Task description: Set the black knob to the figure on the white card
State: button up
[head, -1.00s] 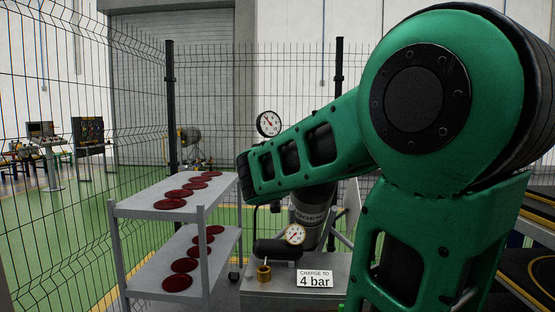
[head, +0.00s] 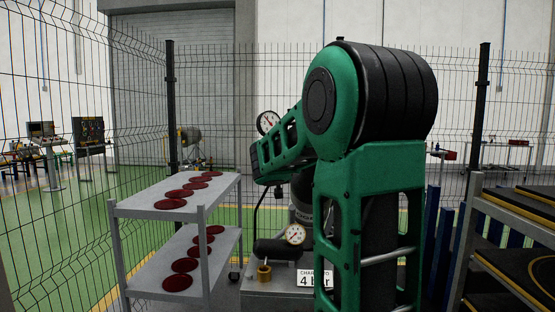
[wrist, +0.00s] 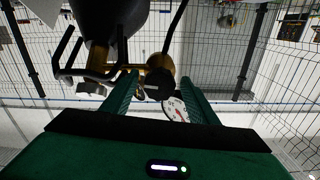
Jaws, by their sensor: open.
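The white card (head: 304,283) stands on the grey bench in the head view and reads "4 bar"; my arm partly covers its top line. The wrist view shows a dark round knob (wrist: 157,84) in front of a brass fitting (wrist: 161,63), between the fingers of my gripper (wrist: 158,77). My gripper is open, and I cannot tell whether a finger touches the knob. A round white gauge (wrist: 177,108) shows beside the right finger, partly covered. In the head view, my arm hides the gripper and knob.
In the head view, an upper gauge (head: 268,122) and a lower gauge (head: 295,234) flank my forearm. A grey two-shelf cart (head: 120,207) with several dark red discs stands at left. Wire fence surrounds the area. Shelving (head: 478,204) stands at right.

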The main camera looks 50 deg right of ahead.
jog(key=c, duration=1.1)
jog(key=shift+o, duration=0.3)
jog(key=shift+m, duration=1.3)
jog(key=o, duration=1)
jog(key=shift+o, duration=0.2)
jog(key=shift+s+a, duration=0.1)
jog(key=shift+a, duration=0.05)
jog(key=v, duration=1)
jog(key=shift+a, duration=0.15)
